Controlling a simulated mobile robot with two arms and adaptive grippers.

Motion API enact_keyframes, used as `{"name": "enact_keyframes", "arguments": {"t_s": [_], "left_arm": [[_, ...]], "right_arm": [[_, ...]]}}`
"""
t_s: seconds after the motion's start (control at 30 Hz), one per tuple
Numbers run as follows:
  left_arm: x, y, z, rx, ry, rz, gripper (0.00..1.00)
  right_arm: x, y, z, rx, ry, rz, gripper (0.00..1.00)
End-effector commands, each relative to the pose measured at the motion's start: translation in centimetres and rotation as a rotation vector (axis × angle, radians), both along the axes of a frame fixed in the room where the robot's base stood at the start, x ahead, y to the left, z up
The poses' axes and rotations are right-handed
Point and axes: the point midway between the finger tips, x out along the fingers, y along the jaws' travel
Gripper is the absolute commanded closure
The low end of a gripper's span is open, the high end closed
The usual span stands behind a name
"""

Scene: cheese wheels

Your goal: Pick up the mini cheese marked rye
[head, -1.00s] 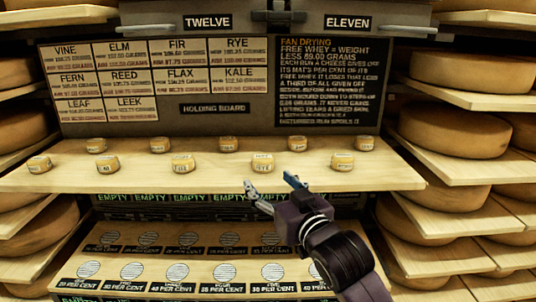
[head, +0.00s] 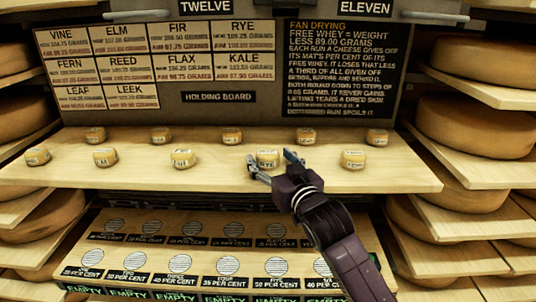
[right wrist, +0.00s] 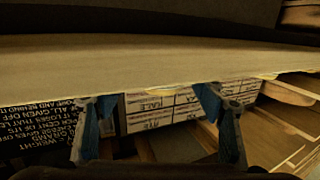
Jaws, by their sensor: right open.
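The mini cheese whose label reads RYE (head: 267,156) is a small yellow wheel in the front row on the wooden shelf board (head: 220,178). My right gripper (head: 271,161) is open at the board's front edge, with one fingertip to each side of this cheese in the head view. I cannot tell whether either finger touches it. The right wrist view is upside down and shows the two blue fingers (right wrist: 150,108) apart. A thin yellow sliver, probably a cheese (right wrist: 168,90), shows between them behind the board edge. My left gripper is out of view.
Other mini cheeses stand nearby, one to the right (head: 353,159) and one to the left (head: 183,158), with several more behind and farther left. Below is a rack (head: 215,240) of round vented mats. Large cheese wheels (head: 462,134) fill side shelves. A holding board (head: 150,60) stands behind.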

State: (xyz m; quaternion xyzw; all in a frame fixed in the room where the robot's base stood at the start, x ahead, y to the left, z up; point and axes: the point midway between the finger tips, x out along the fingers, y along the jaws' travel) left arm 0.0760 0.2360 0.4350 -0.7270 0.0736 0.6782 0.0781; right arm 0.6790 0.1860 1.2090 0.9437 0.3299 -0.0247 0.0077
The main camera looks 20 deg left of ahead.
Motion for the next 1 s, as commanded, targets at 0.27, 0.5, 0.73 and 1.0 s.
{"name": "enact_keyframes", "arguments": {"t_s": [0.27, 0.5, 0.73, 1.0], "left_arm": [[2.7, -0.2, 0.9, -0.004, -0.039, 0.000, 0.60], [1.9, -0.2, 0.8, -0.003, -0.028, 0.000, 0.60], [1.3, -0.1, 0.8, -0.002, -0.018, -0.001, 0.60], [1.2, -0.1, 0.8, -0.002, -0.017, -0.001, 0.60]], "right_arm": [[1.6, 1.3, -0.1, 0.000, 0.000, 0.000, 0.36], [1.6, 1.3, -0.1, 0.001, -0.001, 0.000, 0.38], [1.6, 1.3, -0.1, 0.000, 0.000, 0.000, 0.63], [1.6, 1.3, 0.0, 0.000, -0.002, 0.000, 0.84]]}}
